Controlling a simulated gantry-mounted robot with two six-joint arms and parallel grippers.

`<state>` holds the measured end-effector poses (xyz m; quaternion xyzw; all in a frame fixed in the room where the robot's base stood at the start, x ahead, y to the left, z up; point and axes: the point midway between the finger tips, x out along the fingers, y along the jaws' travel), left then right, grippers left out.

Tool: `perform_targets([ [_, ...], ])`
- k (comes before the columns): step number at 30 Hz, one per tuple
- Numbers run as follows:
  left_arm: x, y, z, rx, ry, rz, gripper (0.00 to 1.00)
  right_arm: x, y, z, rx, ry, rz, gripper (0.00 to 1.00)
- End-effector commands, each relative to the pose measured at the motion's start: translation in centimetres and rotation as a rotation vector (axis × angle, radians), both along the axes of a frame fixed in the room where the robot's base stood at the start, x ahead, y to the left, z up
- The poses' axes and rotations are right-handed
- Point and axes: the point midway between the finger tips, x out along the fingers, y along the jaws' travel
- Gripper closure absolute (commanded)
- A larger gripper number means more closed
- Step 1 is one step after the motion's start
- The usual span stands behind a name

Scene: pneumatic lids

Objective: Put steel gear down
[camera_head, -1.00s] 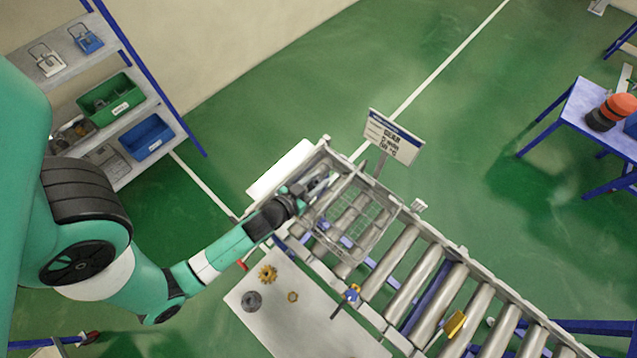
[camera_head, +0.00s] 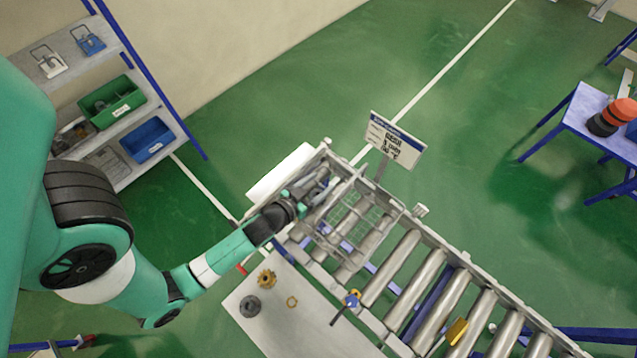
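A dark grey gear (camera_head: 250,306), which looks like steel, lies flat on the white table (camera_head: 285,335). A brass-coloured gear (camera_head: 266,279) and a small brass ring-like part (camera_head: 292,302) lie near it. My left gripper (camera_head: 318,183) is over the left end of a wire basket (camera_head: 372,235) on the roller conveyor, apart from the gears on the table. Its fingers are small and blend with the grey basket, so I cannot tell whether they are open or hold anything. My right gripper is not in view.
The roller conveyor (camera_head: 430,290) runs to the lower right, with a yellow part (camera_head: 456,331) on it. A sign (camera_head: 397,140) stands behind the basket. Shelves with a green bin (camera_head: 112,100) stand at left.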

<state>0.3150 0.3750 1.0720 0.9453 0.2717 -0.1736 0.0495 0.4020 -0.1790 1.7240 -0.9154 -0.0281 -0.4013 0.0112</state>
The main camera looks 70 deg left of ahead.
Motion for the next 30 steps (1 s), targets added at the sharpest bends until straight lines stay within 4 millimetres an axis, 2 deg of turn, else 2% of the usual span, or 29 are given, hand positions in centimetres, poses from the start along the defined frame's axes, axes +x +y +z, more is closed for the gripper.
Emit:
perform_targets([
  [1, -0.2, -0.1, -0.5, -0.008, 0.008, 0.002, 0.34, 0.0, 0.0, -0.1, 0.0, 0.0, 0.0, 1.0],
  [5, -0.2, -0.1, -0.2, -0.009, 0.008, 0.002, 0.34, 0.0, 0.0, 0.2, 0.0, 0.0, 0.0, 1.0],
  [9, -0.2, -0.1, 1.5, -0.008, 0.008, 0.002, 0.34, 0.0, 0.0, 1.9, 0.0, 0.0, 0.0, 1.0],
  [11, -1.3, -0.8, 1.0, -0.006, 0.009, 0.0, 0.34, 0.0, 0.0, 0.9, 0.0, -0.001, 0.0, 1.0],
  [21, -8.1, -5.2, 4.0, -0.001, 0.005, -0.007, 0.34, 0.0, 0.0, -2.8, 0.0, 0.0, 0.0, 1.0],
  [30, -9.6, -6.0, 5.2, -0.003, 0.003, 0.0, 0.34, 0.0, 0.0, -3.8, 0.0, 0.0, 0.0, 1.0],
])
